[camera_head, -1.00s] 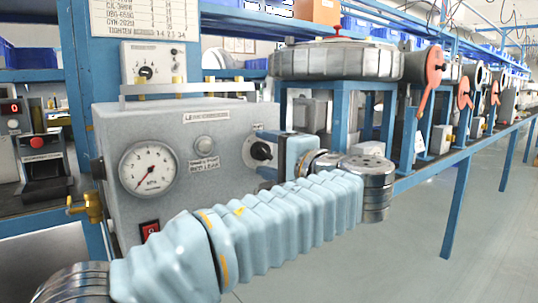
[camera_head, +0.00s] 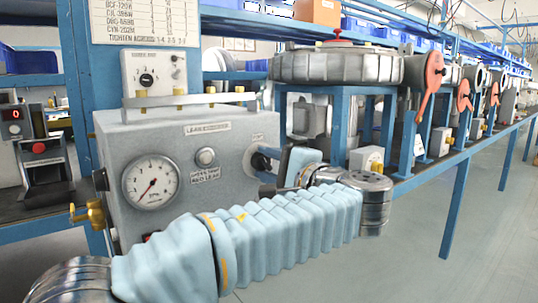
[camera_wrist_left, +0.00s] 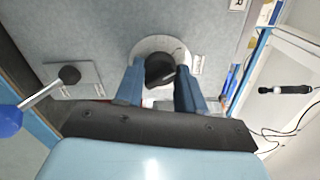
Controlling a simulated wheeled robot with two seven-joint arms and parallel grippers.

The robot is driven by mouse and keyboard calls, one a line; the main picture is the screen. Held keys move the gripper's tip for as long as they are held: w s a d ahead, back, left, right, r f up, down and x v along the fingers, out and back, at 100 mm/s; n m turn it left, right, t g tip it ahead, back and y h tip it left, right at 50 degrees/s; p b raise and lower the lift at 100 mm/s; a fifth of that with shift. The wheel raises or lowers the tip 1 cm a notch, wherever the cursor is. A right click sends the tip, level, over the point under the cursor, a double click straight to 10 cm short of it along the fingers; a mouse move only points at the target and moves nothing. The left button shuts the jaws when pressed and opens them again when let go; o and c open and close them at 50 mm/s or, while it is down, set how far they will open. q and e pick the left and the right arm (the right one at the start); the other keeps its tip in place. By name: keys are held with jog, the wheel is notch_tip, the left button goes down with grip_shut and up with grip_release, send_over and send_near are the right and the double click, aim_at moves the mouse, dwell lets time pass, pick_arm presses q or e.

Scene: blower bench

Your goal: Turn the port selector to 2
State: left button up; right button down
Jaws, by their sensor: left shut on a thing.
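The port selector is a black knob on a round pale plate on the front of the grey box (camera_head: 230,140). In the head view the knob (camera_head: 261,161) shows only in part beside my left gripper (camera_head: 271,170), which hides much of its plate. In the left wrist view the knob (camera_wrist_left: 160,70) sits between the two blue fingers of my left gripper (camera_wrist_left: 160,80), on its round plate (camera_wrist_left: 150,46). The left gripper is shut on the knob. The port marks are too small to read. My right gripper is not in view.
A round gauge (camera_head: 152,182) and a small round button (camera_head: 205,157) sit left of the knob. A brass valve (camera_head: 90,214) sticks out at the box's left. Open floor (camera_head: 420,260) lies at right.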

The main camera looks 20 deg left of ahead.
pick_arm(q)
jog(key=m+p, duration=0.5)
jog(key=p, duration=0.1)
jog(key=shift+r, duration=0.15)
jog(key=shift+f+m+p, duration=0.2)
jog(key=shift+m+p, duration=0.6)
jog(key=shift+p, duration=0.15)
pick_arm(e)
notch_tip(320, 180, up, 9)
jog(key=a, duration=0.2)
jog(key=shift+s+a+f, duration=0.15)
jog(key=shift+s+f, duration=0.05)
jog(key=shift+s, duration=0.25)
pick_arm(q)
jog(key=o, duration=1)
jog(key=shift+o, duration=0.2)
jog(key=v, duration=1.3)
jog(key=shift+s+d+b, duration=0.25)
jog(key=shift+d+b, duration=0.05)
jog(key=shift+b, duration=0.1)
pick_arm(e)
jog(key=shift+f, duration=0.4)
